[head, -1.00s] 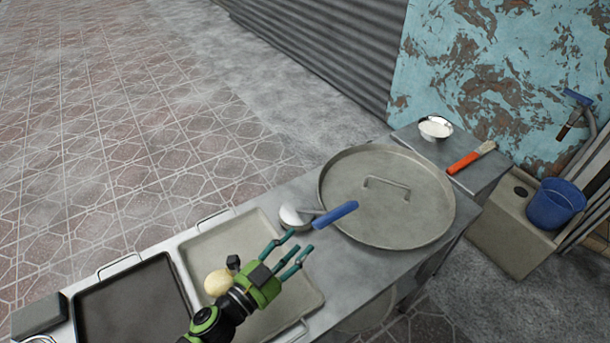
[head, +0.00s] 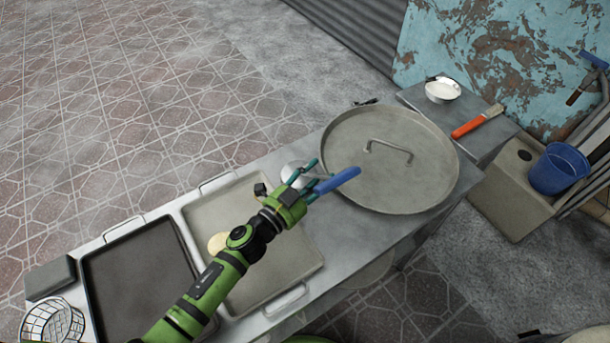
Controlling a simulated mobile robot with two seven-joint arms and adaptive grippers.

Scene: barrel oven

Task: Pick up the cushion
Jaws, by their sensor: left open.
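Nothing in the head view is plainly a cushion. A rounded white item (head: 292,170) lies on the metal counter, with a blue handle (head: 338,182) beside it. I cannot tell whether the two are one piece, as my fingers partly cover them. My left gripper (head: 315,176) is open, with its teal fingers over the white item and close to the handle's near end. I cannot tell whether they touch it. A grey block (head: 48,278) sits at the counter's far left end. My right gripper is not in view.
The large round lid (head: 390,180) lies right of my gripper. A pale tray (head: 275,275) with a dough ball (head: 217,243) is under my arm, and a dark tray (head: 138,280) is left. A wire basket (head: 52,325), white bowl (head: 442,91), orange-handled brush (head: 477,121) and blue bucket (head: 558,168) stand around.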

